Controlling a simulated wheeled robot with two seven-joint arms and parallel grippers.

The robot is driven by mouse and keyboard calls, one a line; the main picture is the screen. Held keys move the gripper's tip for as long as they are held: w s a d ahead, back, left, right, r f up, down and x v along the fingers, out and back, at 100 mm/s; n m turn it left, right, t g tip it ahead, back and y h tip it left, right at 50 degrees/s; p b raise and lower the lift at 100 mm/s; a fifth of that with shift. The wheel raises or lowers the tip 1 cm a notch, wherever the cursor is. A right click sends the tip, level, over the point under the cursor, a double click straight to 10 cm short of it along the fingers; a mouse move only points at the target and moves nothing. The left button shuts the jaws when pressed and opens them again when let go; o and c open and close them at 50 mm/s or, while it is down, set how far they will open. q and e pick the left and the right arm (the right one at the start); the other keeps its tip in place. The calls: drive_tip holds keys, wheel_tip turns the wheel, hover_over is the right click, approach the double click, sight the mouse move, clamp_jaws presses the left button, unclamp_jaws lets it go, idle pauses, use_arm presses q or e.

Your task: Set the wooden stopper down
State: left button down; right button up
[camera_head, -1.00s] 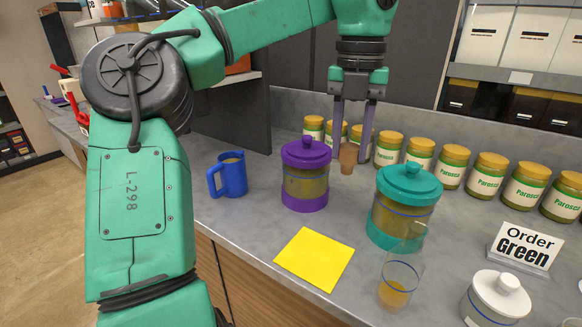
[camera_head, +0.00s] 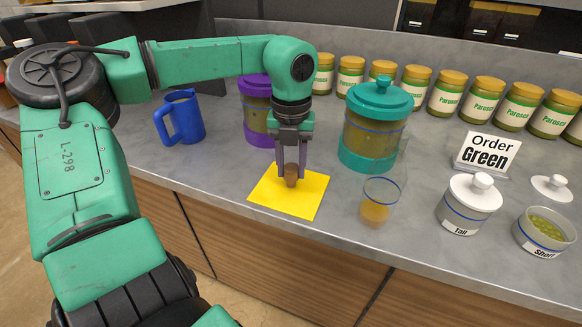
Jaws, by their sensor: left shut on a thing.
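The wooden stopper (camera_head: 291,176) is a small brown plug. My left gripper (camera_head: 291,166) is shut on it from above. The stopper appears upright over the middle of the yellow square (camera_head: 305,200) on the counter. I cannot tell whether its lower end touches the square or is just above it. My right gripper is not in view.
The purple-lidded canister (camera_head: 254,108) stands behind my left gripper. The teal canister (camera_head: 373,125) and a glass with amber liquid (camera_head: 376,208) stand to the right. A blue pitcher (camera_head: 181,120) is at left. White jars (camera_head: 468,204) and an order sign (camera_head: 487,151) are farther right.

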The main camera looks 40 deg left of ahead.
sight(290, 167)
use_arm(q)
drive_tip(key=shift+a+f, duration=0.15)
drive_tip(key=shift+f, duration=0.4)
drive_tip(key=c, duration=0.7)
unclamp_jaws()
drive_tip(key=shift+o, duration=1)
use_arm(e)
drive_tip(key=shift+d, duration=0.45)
use_arm(q)
drive_tip(key=shift+r, duration=0.4)
wheel_tip(290, 167, up, 12)
drive_tip(key=shift+f, duration=0.2)
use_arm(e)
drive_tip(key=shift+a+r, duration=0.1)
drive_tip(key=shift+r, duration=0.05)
